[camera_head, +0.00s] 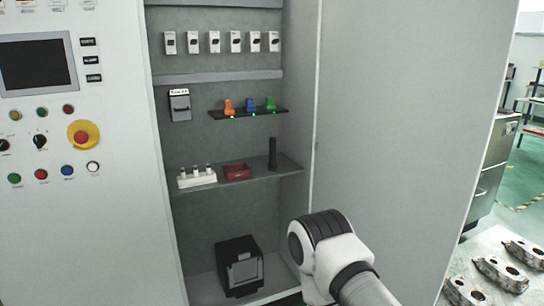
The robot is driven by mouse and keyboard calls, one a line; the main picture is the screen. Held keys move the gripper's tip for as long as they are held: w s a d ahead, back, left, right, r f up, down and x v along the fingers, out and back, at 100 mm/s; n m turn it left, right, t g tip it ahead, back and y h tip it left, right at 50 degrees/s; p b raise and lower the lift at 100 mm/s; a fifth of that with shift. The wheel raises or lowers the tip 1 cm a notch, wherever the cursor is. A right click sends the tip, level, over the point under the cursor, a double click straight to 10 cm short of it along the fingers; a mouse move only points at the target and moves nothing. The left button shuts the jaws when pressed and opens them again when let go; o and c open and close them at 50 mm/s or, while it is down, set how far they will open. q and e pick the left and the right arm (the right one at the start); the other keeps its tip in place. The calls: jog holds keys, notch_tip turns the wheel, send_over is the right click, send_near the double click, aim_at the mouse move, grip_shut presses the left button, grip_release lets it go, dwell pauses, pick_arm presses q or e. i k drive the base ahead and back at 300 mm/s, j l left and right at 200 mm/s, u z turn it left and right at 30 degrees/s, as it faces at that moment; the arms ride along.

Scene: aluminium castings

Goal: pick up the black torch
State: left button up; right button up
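The black torch (272,154) stands upright at the right end of the middle shelf (240,172) inside the open cabinet. It is a slim dark cylinder. A white and dark jointed part of my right arm comes in from the lower right, below and to the right of the torch and apart from it in the picture. Neither gripper shows in this view.
Beside the torch on the shelf are a red tray (237,171) and a white holder (197,177) with several pieces. Above is a small shelf with orange (229,106), blue (250,104) and green (270,103) items. A black box (239,266) sits below. The cabinet door (410,120) stands right.

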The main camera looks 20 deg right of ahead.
aim_at(272, 164)
jog(key=i+j+z, duration=1)
jog(key=i+j, duration=0.05)
jog(key=i, duration=0.05)
